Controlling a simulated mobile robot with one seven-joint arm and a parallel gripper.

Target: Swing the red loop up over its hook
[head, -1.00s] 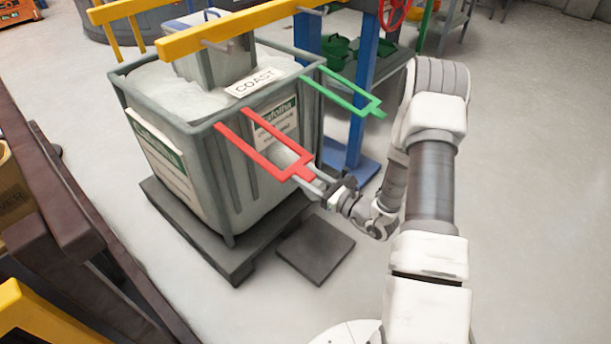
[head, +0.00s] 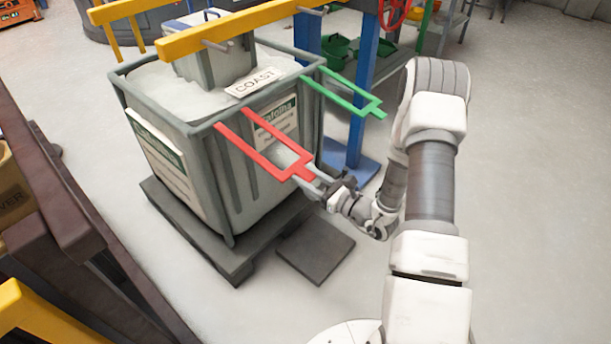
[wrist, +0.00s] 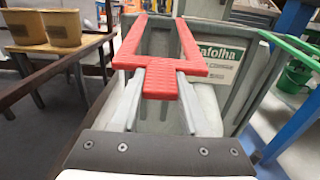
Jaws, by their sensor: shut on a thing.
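The red loop (head: 262,150) is a U-shaped frame at the near rim of the grey bin, sticking out toward me, roughly level. My gripper (head: 316,178) is shut on the tab at the loop's outer end. In the wrist view the red loop (wrist: 161,50) points away from me, with its tab between the two fingers of my gripper (wrist: 160,95). A grey peg (head: 217,46) sticks out from the yellow beam above the bin, on the loop's side. Another peg (head: 309,11) sits farther right along the beam.
A green loop (head: 345,92) sticks out from the bin's rim to the right. The grey bin (head: 222,170) stands on a dark pallet, under the yellow beam (head: 255,22). A blue post (head: 361,95) rises behind. Dark brown rails (head: 60,190) are at left. Floor at right is clear.

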